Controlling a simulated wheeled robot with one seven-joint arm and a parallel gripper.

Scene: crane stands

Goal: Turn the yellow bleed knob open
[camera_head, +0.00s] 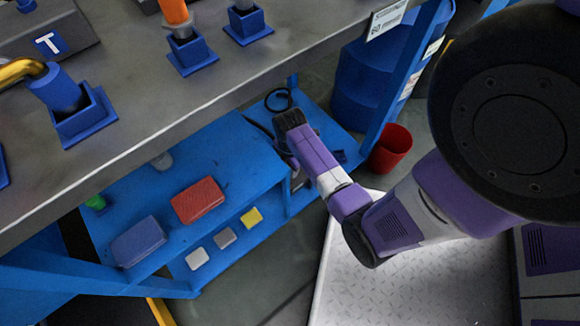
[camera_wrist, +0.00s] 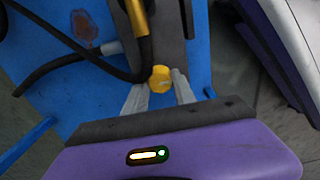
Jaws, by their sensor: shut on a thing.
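The yellow bleed knob (camera_wrist: 160,79) is small and round and shows in the wrist view, at the lower end of a dark grey upright part (camera_wrist: 168,45). My gripper (camera_wrist: 158,88) has one pale finger on each side of the knob and is shut on it. A black hose (camera_wrist: 75,45) curves in from the left and passes just beside the knob. In the head view my arm reaches down beneath the bench edge to the blue lower shelf. The knob and fingertips cannot be made out there.
The grey bench top (camera_head: 130,110) overhangs the blue lower shelf (camera_head: 235,150). A red box (camera_head: 198,200) and a blue box (camera_head: 138,241) lie on that shelf. A red bin (camera_head: 390,149) stands on the floor to the right. A brass-coloured fitting (camera_wrist: 137,17) stands above the knob.

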